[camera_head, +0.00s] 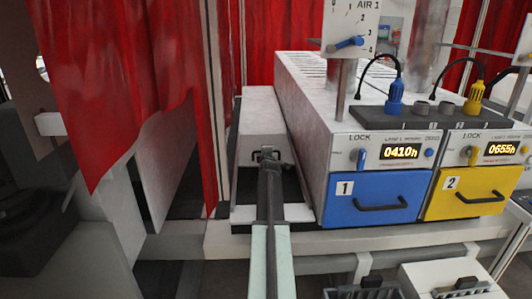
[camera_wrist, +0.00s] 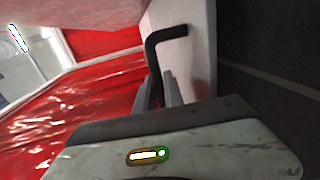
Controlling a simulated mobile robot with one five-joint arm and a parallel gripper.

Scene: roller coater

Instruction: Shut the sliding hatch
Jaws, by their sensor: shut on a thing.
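The sliding hatch (camera_head: 262,108) is a pale grey block-like cover in a narrow bay left of the large grey cabinet. A dark area (camera_head: 292,186) shows in front of it, within a pale frame. My gripper (camera_head: 268,160) is at the hatch's near face, over its handle. In the wrist view the hatch's pale face (camera_wrist: 190,60) carries a bent black handle (camera_wrist: 160,40). Its lower end runs between my two grey fingers (camera_wrist: 158,90), which are shut on it. My gripper covers part of the handle in the head view.
Red curtains (camera_head: 110,80) hang close on the left. To the right stand a blue drawer (camera_head: 345,205) marked 1 and a yellow drawer (camera_head: 460,200) marked 2, with a blue and a yellow plug above. A pale ledge (camera_head: 360,240) runs below.

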